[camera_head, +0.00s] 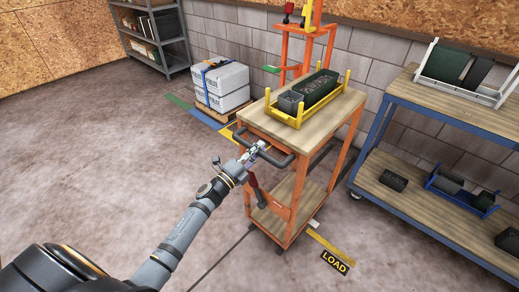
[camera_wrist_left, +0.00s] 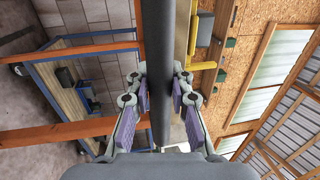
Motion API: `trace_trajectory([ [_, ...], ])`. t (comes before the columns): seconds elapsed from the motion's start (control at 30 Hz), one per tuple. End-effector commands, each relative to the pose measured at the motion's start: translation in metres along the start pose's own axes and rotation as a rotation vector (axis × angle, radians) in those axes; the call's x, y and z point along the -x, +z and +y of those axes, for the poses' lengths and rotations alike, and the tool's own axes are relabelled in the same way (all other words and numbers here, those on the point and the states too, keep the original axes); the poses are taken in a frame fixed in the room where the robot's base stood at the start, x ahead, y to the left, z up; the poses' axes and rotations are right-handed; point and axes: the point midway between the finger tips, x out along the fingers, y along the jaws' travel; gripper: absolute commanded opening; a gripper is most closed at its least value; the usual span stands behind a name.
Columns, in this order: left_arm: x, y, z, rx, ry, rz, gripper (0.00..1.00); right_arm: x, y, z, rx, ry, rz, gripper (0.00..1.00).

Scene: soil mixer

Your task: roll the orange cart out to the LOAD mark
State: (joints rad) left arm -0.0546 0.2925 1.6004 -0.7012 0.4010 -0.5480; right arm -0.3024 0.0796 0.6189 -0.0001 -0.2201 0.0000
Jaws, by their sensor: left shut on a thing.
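The orange cart (camera_head: 284,208) has a wooden top and a lower wooden shelf. It stands upright near the block wall. My left gripper (camera_head: 256,151) is shut on the cart's dark handle bar (camera_head: 277,160) at its near left side. In the left wrist view the dark bar (camera_wrist_left: 159,40) runs between both finger pads of the left gripper (camera_wrist_left: 160,85). The black LOAD mark (camera_head: 335,262) with yellow letters lies on the floor, just in front and to the right of the cart. A yellow strip (camera_head: 328,246) lies between them. My right gripper is out of view.
A yellow rack (camera_head: 299,119) with dark blocks rides on the cart top. A blue-framed workbench (camera_head: 440,207) stands close at the right. An orange stand (camera_head: 307,48) is behind the cart. Stacked white bags (camera_head: 222,83) stand behind at left. The left floor is clear.

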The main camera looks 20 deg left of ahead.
Motion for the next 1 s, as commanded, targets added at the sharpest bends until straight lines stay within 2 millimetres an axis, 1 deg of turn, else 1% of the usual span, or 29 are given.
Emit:
trace_trajectory([
  [0.5,0.0026,0.0000,0.0003,0.000,0.002,0.000,0.00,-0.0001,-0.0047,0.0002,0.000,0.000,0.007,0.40],
  [0.53,0.0026,0.0000,0.0003,0.000,0.002,0.000,0.21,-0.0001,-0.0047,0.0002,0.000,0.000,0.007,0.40],
  [0.7,0.0024,0.0000,0.0000,0.000,0.001,0.000,0.44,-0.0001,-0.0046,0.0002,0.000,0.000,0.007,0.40],
  [1.0,0.0033,0.0000,-0.0004,0.000,0.000,0.000,0.45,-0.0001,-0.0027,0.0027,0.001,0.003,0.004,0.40],
])
